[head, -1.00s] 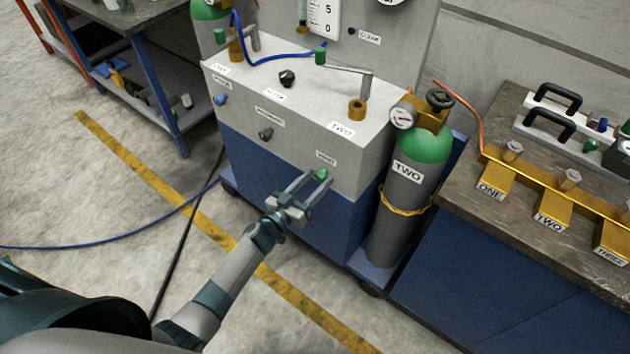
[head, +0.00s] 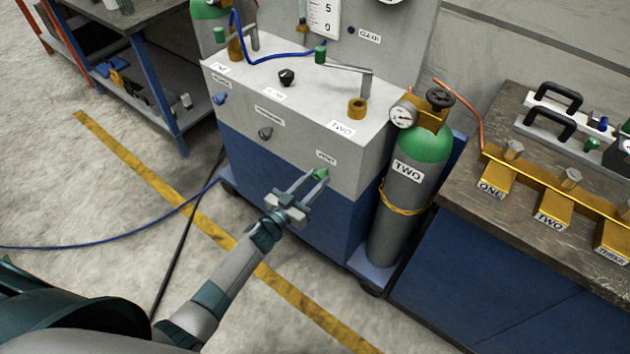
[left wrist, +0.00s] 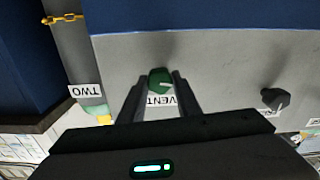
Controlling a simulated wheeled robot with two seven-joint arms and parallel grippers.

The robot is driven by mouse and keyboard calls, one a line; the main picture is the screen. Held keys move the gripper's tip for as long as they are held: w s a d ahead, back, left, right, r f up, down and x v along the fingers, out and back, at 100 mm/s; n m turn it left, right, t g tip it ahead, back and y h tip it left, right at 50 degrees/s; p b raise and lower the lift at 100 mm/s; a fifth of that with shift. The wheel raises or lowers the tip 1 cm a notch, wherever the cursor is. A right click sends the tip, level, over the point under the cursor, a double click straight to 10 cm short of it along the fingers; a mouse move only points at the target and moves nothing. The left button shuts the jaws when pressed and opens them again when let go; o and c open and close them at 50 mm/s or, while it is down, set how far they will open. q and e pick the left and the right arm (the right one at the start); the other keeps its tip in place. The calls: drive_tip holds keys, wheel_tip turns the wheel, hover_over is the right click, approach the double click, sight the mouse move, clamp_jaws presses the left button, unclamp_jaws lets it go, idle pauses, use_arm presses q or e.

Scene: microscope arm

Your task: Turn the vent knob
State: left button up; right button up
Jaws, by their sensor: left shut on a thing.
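The green vent knob (head: 321,174) sits on the front face of the grey and blue cabinet, below a small label. It also shows in the left wrist view (left wrist: 160,80), with the VENT label (left wrist: 160,100) partly covered beside it. My left gripper (head: 308,184) reaches the knob from the front. In the left wrist view its two fingers (left wrist: 159,88) stand on either side of the knob and are shut on it. My right gripper is not in view.
A dark knob (head: 265,133) and a blue knob (head: 219,99) are on the same cabinet face (head: 290,150). A grey and green cylinder (head: 410,180) labelled TWO stands to the right. A workbench (head: 470,215) is further right.

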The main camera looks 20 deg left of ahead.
use_arm(q)
drive_tip(key=m, duration=0.3)
drive_tip(key=shift+b, duration=0.35)
drive_tip(key=m+b, duration=0.2)
drive_tip(key=m, duration=0.6)
drive_tip(key=shift+f+m+b, duration=0.15)
drive_tip(key=shift+m+b, duration=0.15)
drive_tip(key=shift+m, duration=0.4)
drive_tip(key=shift+m+b, duration=0.75)
drive_tip(key=shift+m, duration=1.15)
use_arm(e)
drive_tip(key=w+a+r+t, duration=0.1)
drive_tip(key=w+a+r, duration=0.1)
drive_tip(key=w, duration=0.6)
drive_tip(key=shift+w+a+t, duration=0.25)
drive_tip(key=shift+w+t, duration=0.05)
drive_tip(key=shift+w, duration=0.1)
use_arm(q)
drive_tip(key=o, duration=1.1)
drive_tip(key=shift+c, duration=0.2)
drive_tip(key=shift+s, duration=0.1)
